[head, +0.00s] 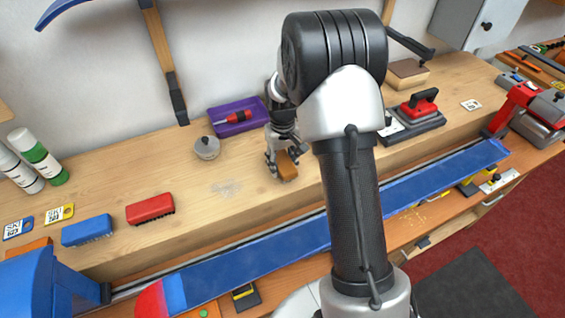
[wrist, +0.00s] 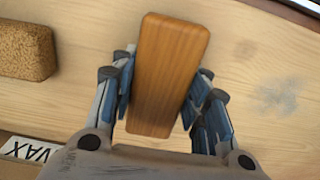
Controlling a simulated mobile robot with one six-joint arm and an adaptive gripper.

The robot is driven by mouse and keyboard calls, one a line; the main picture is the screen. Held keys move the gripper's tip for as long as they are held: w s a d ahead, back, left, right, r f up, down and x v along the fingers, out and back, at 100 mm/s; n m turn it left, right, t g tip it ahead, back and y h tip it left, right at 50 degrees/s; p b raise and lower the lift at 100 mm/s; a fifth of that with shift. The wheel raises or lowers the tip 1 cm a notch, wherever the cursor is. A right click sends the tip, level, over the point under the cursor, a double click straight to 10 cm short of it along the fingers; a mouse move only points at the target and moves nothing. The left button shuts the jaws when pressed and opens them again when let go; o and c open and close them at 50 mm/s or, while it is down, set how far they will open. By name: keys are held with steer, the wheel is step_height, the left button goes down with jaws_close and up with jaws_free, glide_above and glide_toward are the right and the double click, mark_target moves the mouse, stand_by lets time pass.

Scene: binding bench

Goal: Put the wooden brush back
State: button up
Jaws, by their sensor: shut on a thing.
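The wooden brush (wrist: 168,75) is a brown block with rounded corners. In the wrist view it lies lengthwise between the two blue-padded fingers of my gripper (wrist: 162,95), which are shut on its long sides. In the head view the brush (head: 287,165) shows at the tips of my gripper (head: 281,160), over the wooden bench shelf right of the middle. I cannot tell whether its underside touches the wood. Its bristles are hidden.
A red brush (head: 150,208) and a blue brush (head: 87,230) stand at the left. A round tin (head: 207,148) and a purple tray (head: 236,111) with a red-handled tool are close by. A blue ski (head: 262,255) runs along the front. A cork block (wrist: 26,52) lies beside my gripper.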

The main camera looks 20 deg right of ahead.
mark_target(283, 159)
steer(key=shift+f, duration=0.15)
steer(key=o, duration=1.2)
step_height(283, 159, up, 12)
steer(key=p, duration=0.3)
steer(key=shift+f, duration=0.2)
steer(key=s+a+r+t, duration=0.1)
steer(key=s+a+r, duration=0.2)
steer(key=s+r, duration=0.35)
steer(key=s+a+r+t, duration=0.1)
steer(key=s+a+r, duration=0.3)
steer(key=s+r, duration=0.3)
steer(key=s+a+r+t, duration=0.2)
steer(key=s+a, duration=0.1)
steer(key=s, duration=1.1)
steer(key=shift+s+a+t, duration=0.15)
steer(key=shift+a+t, duration=0.05)
steer(key=shift+t, duration=0.1)
